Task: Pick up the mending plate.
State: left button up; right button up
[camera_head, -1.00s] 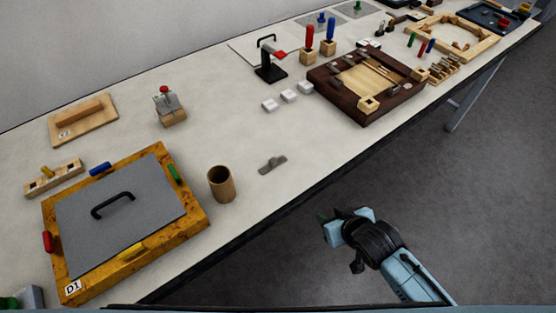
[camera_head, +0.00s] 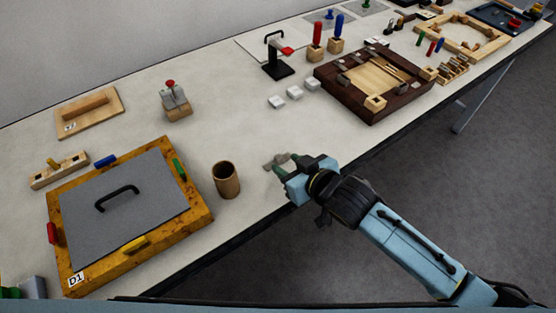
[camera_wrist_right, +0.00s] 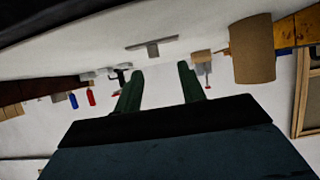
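The mending plate (camera_head: 270,162) is a small flat grey piece lying on the pale table near its front edge, right of the brown cup. In the head view my right gripper covers part of it. In the right wrist view the plate (camera_wrist_right: 152,45) shows as a grey T-like shape beyond the fingertips, apart from them. My right gripper (camera_head: 280,165) is at the table's front edge, close to the plate. Its two green fingers (camera_wrist_right: 158,72) are spread with nothing between them.
The brown cup (camera_head: 227,180) stands just left of the plate. A framed board with a grey panel (camera_head: 75,245) lies farther left. White blocks (camera_head: 294,92) and a dark wooden tray (camera_head: 333,82) are behind and right. Table around the plate is mostly clear.

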aim_at(279, 158)
jog(key=x, duration=0.4)
jog(key=shift+w+d+f+b, duration=0.15)
jog(key=shift+d+f+b, duration=0.05)
jog(key=shift+d+b, duration=0.2)
jog(key=shift+w+a+f, duration=0.3)
jog(key=shift+w+a, duration=0.05)
jog(key=shift+w, duration=0.1)
jog(key=shift+c, duration=0.3)
grip_shut()
